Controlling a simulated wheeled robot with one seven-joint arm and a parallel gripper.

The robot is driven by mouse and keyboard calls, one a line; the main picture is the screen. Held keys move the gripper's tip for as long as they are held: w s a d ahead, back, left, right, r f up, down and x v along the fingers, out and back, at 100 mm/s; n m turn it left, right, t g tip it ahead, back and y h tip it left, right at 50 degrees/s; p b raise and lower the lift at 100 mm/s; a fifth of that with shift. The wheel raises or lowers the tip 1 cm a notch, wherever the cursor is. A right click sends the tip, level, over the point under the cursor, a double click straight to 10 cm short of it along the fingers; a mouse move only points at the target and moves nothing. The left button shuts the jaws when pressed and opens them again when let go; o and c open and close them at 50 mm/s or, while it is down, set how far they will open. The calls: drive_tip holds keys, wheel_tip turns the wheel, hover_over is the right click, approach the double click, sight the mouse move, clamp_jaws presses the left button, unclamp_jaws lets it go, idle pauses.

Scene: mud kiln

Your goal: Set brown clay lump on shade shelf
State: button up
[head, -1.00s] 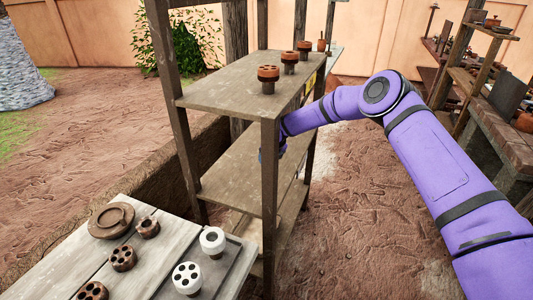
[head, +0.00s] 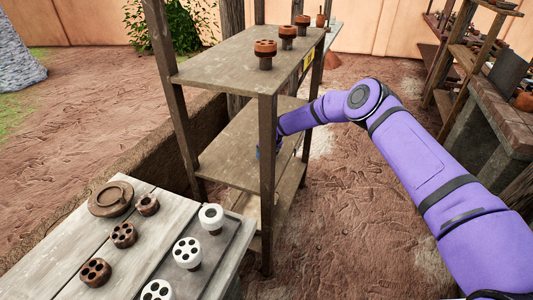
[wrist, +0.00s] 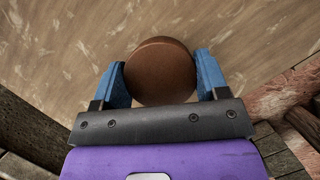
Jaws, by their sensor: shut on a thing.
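The brown clay lump (wrist: 160,78) is a smooth, round piece, seen from above in the wrist view. My gripper (wrist: 161,64) is shut on it, with one blue finger on each side. Beyond and beneath it is a bare wooden board. In the head view the wooden shelf rack (head: 215,72) stands at the middle, and my arm reaches in from the right at its middle board (head: 225,155). My gripper is mostly hidden there behind the front post, and the lump does not show. Whether the lump touches the board, I cannot tell.
Several brown pieces, one of them a holed disc (head: 265,48), stand on the rack's top board. A front post (head: 267,190) is close to my gripper. A bench (head: 150,225) with brown and white pieces is at lower left. The middle board looks clear.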

drive_tip(key=shift+f, duration=0.1)
drive_tip(key=o, duration=1.1)
drive_tip(key=v, duration=1.2)
